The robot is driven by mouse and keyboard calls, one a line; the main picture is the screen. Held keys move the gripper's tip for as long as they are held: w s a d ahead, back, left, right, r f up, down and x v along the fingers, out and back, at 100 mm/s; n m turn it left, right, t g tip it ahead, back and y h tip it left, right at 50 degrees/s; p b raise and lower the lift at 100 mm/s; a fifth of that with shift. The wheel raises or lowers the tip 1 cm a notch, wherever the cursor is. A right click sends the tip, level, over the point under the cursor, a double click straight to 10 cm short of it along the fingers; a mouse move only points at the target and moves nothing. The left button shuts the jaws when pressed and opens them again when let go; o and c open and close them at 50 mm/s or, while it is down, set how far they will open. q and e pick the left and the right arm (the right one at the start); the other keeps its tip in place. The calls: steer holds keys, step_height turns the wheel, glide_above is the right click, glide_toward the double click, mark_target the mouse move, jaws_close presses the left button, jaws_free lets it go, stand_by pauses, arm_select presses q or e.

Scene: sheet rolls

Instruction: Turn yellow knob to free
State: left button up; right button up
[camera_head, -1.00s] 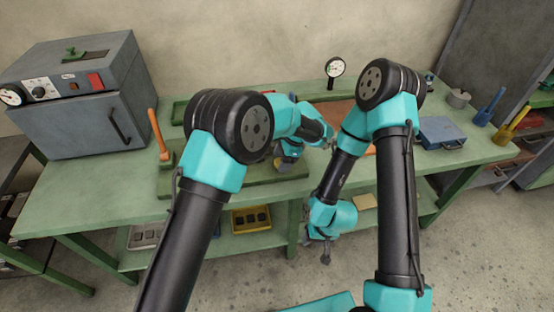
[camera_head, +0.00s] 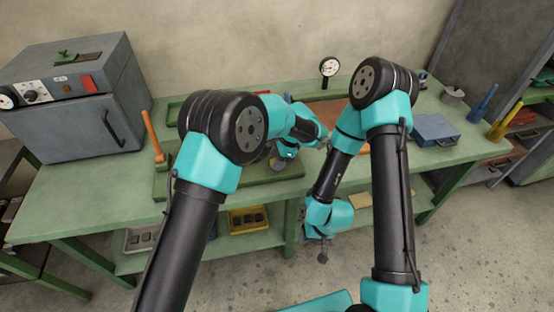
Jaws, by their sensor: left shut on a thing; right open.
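I cannot make out a yellow knob; my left arm covers much of the green base (camera_head: 175,187) on the bench. An orange lever (camera_head: 152,132) stands at that base's left end. My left gripper (camera_head: 277,163) is low over the base, mostly hidden behind my own forearm and wrist. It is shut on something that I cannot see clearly. My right gripper (camera_head: 323,257) hangs in front of the bench's front edge, pointing down, open and empty, away from the base.
A grey oven-like box (camera_head: 75,130) stands at the bench's left. A dial gauge (camera_head: 329,68) stands at the back, a blue box (camera_head: 436,128) at the right. Yellow (camera_head: 247,222) and grey trays lie on the lower shelf. The green benchtop (camera_head: 80,190) is clear at front left.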

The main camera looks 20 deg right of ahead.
arm_select(q)
steer(key=shift+n, duration=0.5)
steer(key=n+g, duration=0.1)
steer(key=n, duration=0.2)
steer(key=shift+w+n+g, duration=0.1)
steer(key=shift+n+g, duration=0.2)
steer(key=shift+g, duration=0.1)
steer(key=n+g+h, duration=0.1)
steer(key=n, duration=0.3)
steer(key=shift+w+a, duration=0.1)
steer(key=n+h, duration=0.1)
steer(key=n, duration=0.1)
steer(key=n+g, duration=0.1)
steer(key=n, duration=0.2)
steer(key=shift+h, duration=0.4)
steer(key=n+g+h, duration=0.1)
steer(key=n, duration=0.3)
steer(key=shift+a, duration=0.1)
steer(key=shift+n+h, duration=0.3)
steer(key=o, duration=0.9)
steer(key=shift+o, duration=0.2)
